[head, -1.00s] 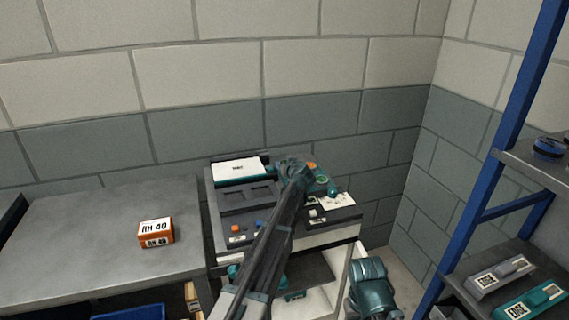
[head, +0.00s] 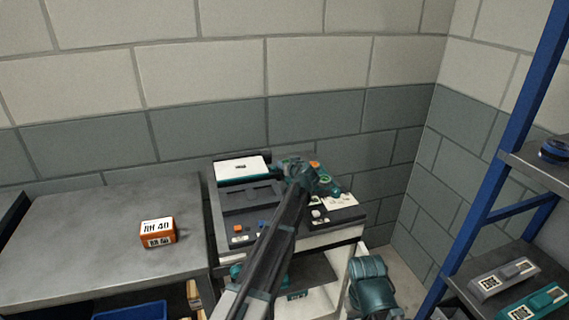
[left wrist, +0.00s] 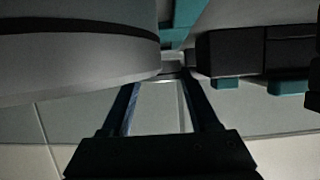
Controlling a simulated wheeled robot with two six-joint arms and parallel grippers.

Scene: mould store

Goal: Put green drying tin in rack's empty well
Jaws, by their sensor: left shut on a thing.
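My left arm reaches up over the cart at the middle of the head view. My left gripper (head: 322,184) is small there and partly hidden by its own wrist. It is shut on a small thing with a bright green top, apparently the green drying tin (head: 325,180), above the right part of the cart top. In the left wrist view, the fingers (left wrist: 171,76) stand close to a small grey piece between their tips; its green colour does not show there. A dark grey tray with recesses (head: 250,197), possibly the rack, lies left of the gripper. I cannot tell which well is empty.
An orange box (head: 158,233) stands on the grey bench (head: 80,225) at left. A white-topped device (head: 242,167) is at the cart's back. A white label (head: 341,201) lies at right. Blue shelving (head: 500,165) stands far right. The bench is mostly clear.

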